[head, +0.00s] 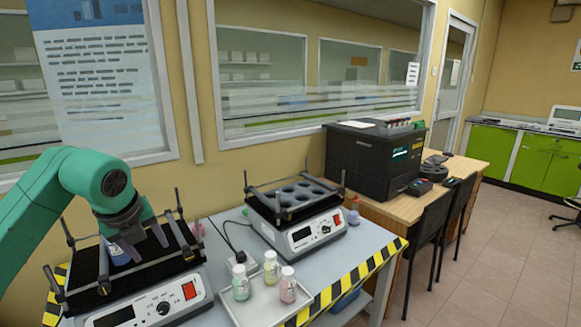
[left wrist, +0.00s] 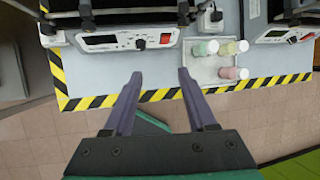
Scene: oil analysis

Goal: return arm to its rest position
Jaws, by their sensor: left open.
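My left arm comes in from the left in the head view. In the left wrist view the same gripper (left wrist: 159,74) is open and empty. My right gripper is in neither view.
A white tray (head: 243,318) with three small bottles stands between the left shaker and a second shaker (head: 312,232). Posts rise from both shakers. The grey table (head: 215,268) has a striped edge. A black machine (head: 372,160) stands on a wooden desk at the right.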

